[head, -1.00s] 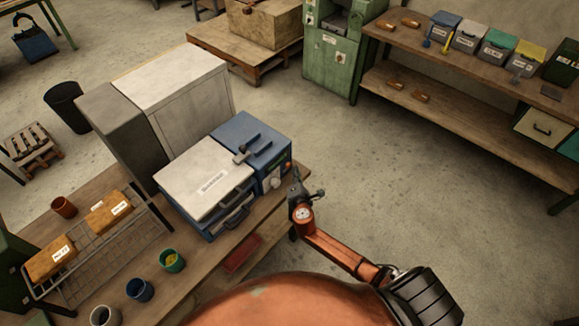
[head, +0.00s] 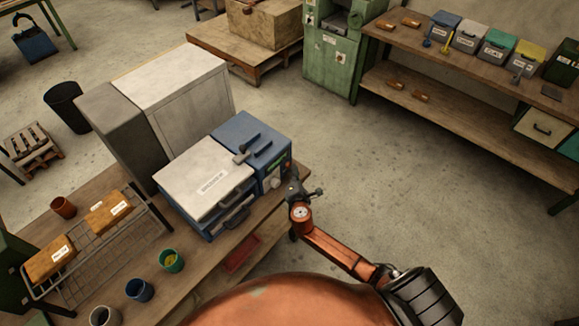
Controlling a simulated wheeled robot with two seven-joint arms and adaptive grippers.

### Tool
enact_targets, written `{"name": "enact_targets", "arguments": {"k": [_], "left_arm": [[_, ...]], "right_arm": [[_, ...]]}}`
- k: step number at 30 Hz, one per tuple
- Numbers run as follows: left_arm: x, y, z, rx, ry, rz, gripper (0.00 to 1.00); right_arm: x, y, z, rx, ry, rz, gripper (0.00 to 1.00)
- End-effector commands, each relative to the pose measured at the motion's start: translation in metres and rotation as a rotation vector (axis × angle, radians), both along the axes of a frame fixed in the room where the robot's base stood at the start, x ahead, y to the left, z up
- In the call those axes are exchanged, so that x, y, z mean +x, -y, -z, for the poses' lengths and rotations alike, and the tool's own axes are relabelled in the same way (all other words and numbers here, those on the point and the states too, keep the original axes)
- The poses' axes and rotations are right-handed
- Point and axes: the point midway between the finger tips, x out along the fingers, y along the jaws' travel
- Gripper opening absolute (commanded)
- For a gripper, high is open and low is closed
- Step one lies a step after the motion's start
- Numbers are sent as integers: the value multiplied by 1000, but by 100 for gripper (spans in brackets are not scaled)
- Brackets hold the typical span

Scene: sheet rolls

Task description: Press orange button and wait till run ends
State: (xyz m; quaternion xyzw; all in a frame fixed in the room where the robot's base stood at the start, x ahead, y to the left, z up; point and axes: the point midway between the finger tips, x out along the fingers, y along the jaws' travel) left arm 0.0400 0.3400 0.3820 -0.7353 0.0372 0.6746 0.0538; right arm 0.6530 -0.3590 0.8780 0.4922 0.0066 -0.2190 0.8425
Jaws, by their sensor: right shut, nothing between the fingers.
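A blue and white machine (head: 207,184) with a labelled pale lid and black handles stands on the wooden bench. Its blue right-hand unit (head: 247,138) has a front panel with a small green strip (head: 279,165) and a pale round knob (head: 275,182). I cannot make out the orange button clearly; the panel's right part is small and partly behind my gripper. My right gripper (head: 292,178) is shut and empty, with its tips close to the right end of that panel. I cannot tell whether they touch it. My left gripper is not in view.
On the bench (head: 190,282) are a wire rack (head: 107,250) with two brown blocks, several cups and a red tray (head: 241,254) below. A grey cabinet (head: 172,92) stands behind the machine. Open floor lies to the right, before a shelf with bins.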

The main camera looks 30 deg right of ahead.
Motion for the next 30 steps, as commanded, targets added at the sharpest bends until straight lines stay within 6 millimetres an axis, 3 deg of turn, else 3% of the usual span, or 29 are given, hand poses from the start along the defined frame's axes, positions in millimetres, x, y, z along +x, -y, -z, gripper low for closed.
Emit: {"name": "enact_targets", "arguments": {"k": [30], "left_arm": [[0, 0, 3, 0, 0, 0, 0]], "right_arm": [[9, -4, 0, 0, 1, -1, 0]]}}
